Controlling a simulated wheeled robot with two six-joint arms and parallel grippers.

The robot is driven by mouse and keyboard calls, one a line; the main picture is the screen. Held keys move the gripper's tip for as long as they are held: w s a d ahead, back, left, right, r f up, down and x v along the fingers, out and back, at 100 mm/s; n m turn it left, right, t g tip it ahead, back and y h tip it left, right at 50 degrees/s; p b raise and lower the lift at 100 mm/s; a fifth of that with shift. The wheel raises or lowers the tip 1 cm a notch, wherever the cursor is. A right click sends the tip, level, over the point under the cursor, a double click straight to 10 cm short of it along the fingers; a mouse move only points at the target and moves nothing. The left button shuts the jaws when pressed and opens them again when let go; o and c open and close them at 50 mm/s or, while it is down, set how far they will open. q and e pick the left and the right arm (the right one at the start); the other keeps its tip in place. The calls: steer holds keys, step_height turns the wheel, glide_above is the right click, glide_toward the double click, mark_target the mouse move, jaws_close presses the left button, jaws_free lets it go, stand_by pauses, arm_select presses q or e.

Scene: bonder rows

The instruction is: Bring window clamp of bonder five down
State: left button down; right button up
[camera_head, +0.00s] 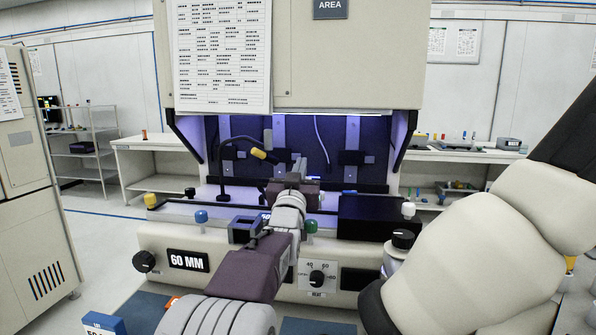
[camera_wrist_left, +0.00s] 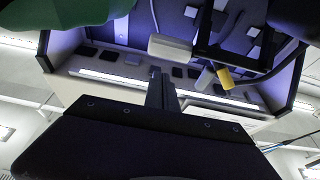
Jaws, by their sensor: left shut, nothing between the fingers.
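The bonder (camera_head: 270,262) stands straight ahead, with a "60 MM" label and a lit purple work bay (camera_head: 225,150). No bonder number is readable. My left gripper (camera_head: 298,172) is shut and empty, reaching over the front panel into the middle of the bay; its fingers also show in the left wrist view (camera_wrist_left: 161,88). I cannot pick out the window clamp with certainty; my left arm hides part of the bay. A green knob (camera_head: 310,227) stands on the front ledge beside my left wrist. My right arm fills the right foreground, its gripper out of view.
A blue knob (camera_head: 201,217) and a white knob (camera_head: 408,209) stand on the ledge. A yellow-tipped gooseneck (camera_head: 259,154) bends near my left gripper, also in the left wrist view (camera_wrist_left: 224,78). A black box (camera_head: 372,218) sits at right. A paper sheet (camera_head: 222,55) hangs above.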

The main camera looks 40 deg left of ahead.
arm_select(q)
steer(key=shift+f, duration=1.3)
arm_select(e)
steer(key=shift+f, duration=0.5)
arm_select(q)
steer(key=shift+s, duration=0.1)
arm_select(e)
steer(key=shift+f, duration=0.1)
arm_select(q)
steer(key=shift+s+d+f+b, duration=0.3)
steer(key=shift+s+f+b, duration=0.25)
steer(key=shift+b, duration=0.7)
arm_select(e)
steer(key=shift+s+d+f, duration=0.1)
steer(key=shift+s+f, duration=0.05)
steer(key=shift+f, duration=0.35)
steer(key=shift+s+d+f, duration=0.1)
steer(key=shift+s+f, duration=0.05)
steer(key=shift+f, duration=0.3)
